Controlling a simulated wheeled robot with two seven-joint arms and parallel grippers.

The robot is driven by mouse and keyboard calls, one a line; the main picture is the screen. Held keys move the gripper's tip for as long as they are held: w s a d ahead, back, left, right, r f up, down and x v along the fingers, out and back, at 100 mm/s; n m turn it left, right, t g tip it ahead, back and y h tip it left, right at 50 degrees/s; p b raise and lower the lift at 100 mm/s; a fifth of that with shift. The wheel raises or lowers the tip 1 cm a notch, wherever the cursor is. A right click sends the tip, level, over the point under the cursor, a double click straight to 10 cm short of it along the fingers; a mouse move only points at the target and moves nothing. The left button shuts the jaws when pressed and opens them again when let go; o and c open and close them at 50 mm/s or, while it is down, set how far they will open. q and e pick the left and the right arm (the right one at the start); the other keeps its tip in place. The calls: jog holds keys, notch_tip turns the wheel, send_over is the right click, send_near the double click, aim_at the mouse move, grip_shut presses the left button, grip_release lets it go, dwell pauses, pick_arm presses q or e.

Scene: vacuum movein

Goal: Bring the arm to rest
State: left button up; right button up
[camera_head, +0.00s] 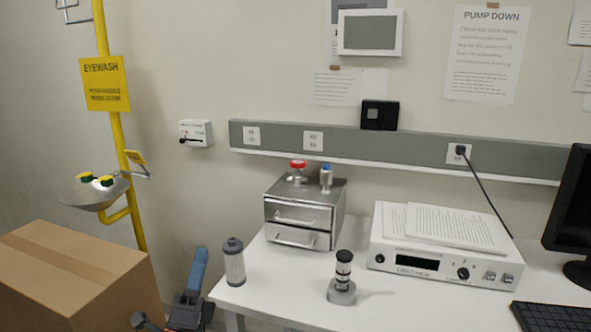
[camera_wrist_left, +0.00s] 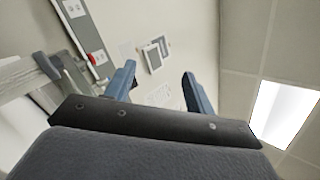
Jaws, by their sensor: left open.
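My left gripper (camera_head: 193,290) is low in the head view, between the cardboard box and the left end of the white table. One blue finger points up there; the rest is cut off or hidden. In the left wrist view the gripper (camera_wrist_left: 158,72) shows two blue fingers spread apart with nothing between them. Beyond them are the wall and posted sheets. My right gripper is in neither view.
A cardboard box (camera_head: 75,275) and a yellow eyewash station (camera_head: 125,160) stand left. The white table (camera_head: 290,300) carries a grey cylinder (camera_head: 234,264), a gauge on a base (camera_head: 342,280), a steel drawer unit (camera_head: 300,220), a white controller (camera_head: 440,255) and a monitor (camera_head: 572,210).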

pick_arm(q)
jog(key=w+a+f+n+g+y, duration=0.2)
jog(key=a+f+n+g+y, duration=0.4)
jog(key=a+n+y, duration=0.7)
notch_tip(320, 180, down, 16)
jog(key=s+d+n+g+h, duration=0.1)
jog(key=s+d+n+g, duration=0.2)
jog(key=n+g, duration=0.55)
jog(key=s+d+f+g+h, duration=0.3)
jog(key=s+d+f+g, duration=0.2)
jog(key=s+f, duration=0.6)
jog(key=s+d+f+n+g+h, duration=0.1)
jog(key=s+d+f+g+h, duration=0.3)
jog(key=s+f, duration=0.7)
jog(key=s+d+g, duration=0.1)
jog(key=s+d, duration=0.1)
jog(key=s, duration=0.2)
jog(key=shift+s+d+f+h, duration=0.15)
jog(key=shift+s+d+h, duration=0.15)
jog(key=shift+d, duration=0.1)
